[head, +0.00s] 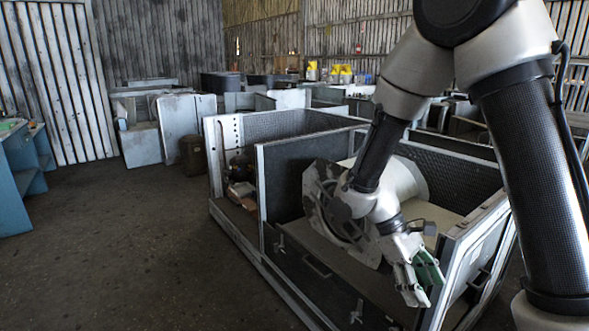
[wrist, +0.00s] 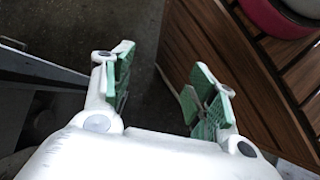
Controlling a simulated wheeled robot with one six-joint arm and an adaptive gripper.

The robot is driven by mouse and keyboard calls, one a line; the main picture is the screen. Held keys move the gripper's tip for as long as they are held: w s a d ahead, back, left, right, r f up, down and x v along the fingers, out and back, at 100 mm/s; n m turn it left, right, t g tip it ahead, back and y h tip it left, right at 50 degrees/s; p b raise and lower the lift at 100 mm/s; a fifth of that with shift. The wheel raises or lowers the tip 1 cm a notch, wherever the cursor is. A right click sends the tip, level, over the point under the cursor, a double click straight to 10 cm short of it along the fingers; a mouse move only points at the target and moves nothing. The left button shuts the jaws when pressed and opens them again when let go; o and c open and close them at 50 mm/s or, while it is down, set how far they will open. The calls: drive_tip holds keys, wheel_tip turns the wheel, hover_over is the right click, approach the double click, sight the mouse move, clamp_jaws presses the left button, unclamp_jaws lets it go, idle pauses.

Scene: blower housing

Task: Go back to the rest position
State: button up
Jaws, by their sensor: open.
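My gripper (head: 425,270) is at the lower right of the head view, in front of the open blower housing (head: 285,205), near its front right edge. In the wrist view my gripper (wrist: 160,95) shows two green-padded fingers spread apart with nothing between them. The housing has dark mesh-lined panels and light metal frames. Inside it, behind my wrist, is a round pale blower part (head: 400,180) with a grey plate (head: 325,205). My arm hides part of this interior.
In the wrist view, brown wooden slats (wrist: 235,60) lie right of the fingers, with a red and white round thing (wrist: 285,12) on top. A blue shelf (head: 20,180) stands at the far left. Dark floor (head: 130,250) is clear on the left. More housings (head: 185,125) stand behind.

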drive_tip(key=s+d+r+m+t+y, duration=0.2)
drive_tip(key=s+d+r+m+t, duration=0.1)
drive_tip(key=r, duration=0.4)
drive_tip(key=s+d+r+m+t+y, duration=0.2)
drive_tip(key=s+d+r+t, duration=0.1)
drive_tip(key=r, duration=0.4)
drive_tip(key=s+d+r+m+t+y, duration=0.2)
drive_tip(key=d+r+m+t, duration=0.1)
drive_tip(key=r, duration=0.4)
drive_tip(key=w+a+f+n+g+h, duration=0.35)
drive_tip(key=w+f+g, duration=0.2)
drive_tip(key=f, duration=0.75)
drive_tip(key=w+a+f+n+g+h, duration=0.2)
drive_tip(key=w+f+n+g+h, duration=0.3)
drive_tip(key=f, duration=0.8)
drive_tip(key=w+d+f+n+t+h, duration=0.2)
drive_tip(key=f+n+t+h, duration=0.25)
drive_tip(key=f+n, duration=0.95)
drive_tip(key=w+d+f+n+t+h, duration=0.15)
drive_tip(key=f+n+t+h, duration=0.4)
drive_tip(key=f, duration=1.65)
drive_tip(key=w+a+f+n+t+y, duration=0.2)
drive_tip(key=w+a+n+t+y, duration=0.2)
drive_tip(key=w+a+n+t, duration=0.5)
drive_tip(key=w+d+m+g, duration=0.1)
drive_tip(key=w+d+g, duration=0.1)
drive_tip(key=w+d, duration=0.3)
drive_tip(key=shift+d, duration=1.65)
